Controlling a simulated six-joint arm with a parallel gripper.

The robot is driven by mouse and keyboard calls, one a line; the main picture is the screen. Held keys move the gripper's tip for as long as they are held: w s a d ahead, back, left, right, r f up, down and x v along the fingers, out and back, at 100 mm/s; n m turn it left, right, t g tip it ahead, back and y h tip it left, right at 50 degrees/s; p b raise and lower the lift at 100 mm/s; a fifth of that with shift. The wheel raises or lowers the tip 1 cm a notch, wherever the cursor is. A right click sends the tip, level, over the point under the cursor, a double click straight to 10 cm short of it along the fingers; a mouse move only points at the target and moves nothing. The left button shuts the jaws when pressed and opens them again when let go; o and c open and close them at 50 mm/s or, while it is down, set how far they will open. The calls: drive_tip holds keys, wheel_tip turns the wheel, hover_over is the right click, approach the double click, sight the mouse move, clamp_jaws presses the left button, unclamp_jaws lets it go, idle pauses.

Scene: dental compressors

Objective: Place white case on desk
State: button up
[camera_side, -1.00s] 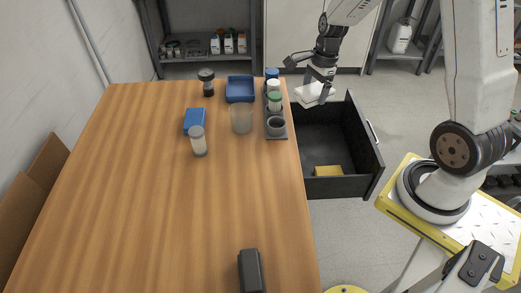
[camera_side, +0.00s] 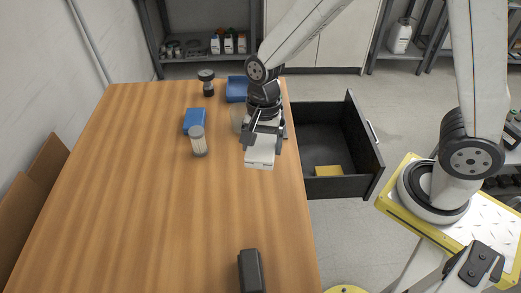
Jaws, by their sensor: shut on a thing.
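The white case (camera_side: 260,151) is a small white box in the side view, over the right part of the wooden desk (camera_side: 150,220). My gripper (camera_side: 262,138) is shut on it from above and behind. The case looks close to the desktop, but I cannot tell whether it touches it. My gripper and wrist hide most of the dark rack and the jars in it, and part of the clear beaker (camera_side: 236,119).
An open black drawer (camera_side: 345,187) holds a yellow block (camera_side: 328,171). A dark object (camera_side: 251,271) lies at the front. The desk's left and middle are clear.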

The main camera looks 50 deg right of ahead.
sight(258, 166)
drive_tip(key=s+a+f, duration=0.1)
drive_tip(key=s+a+f+n, duration=0.1)
drive_tip(key=a, duration=0.1)
drive_tip(key=s+a+f+n, duration=0.1)
drive_tip(key=f, duration=0.1)
drive_tip(key=shift+a, duration=0.25)
drive_tip(key=shift+w+f, duration=0.1)
drive_tip(key=shift+f, duration=0.4)
drive_tip(key=shift+f, duration=0.1)
drive_tip(key=shift+f, duration=2.15)
drive_tip(key=shift+f, duration=1.75)
drive_tip(key=shift+f, duration=0.1)
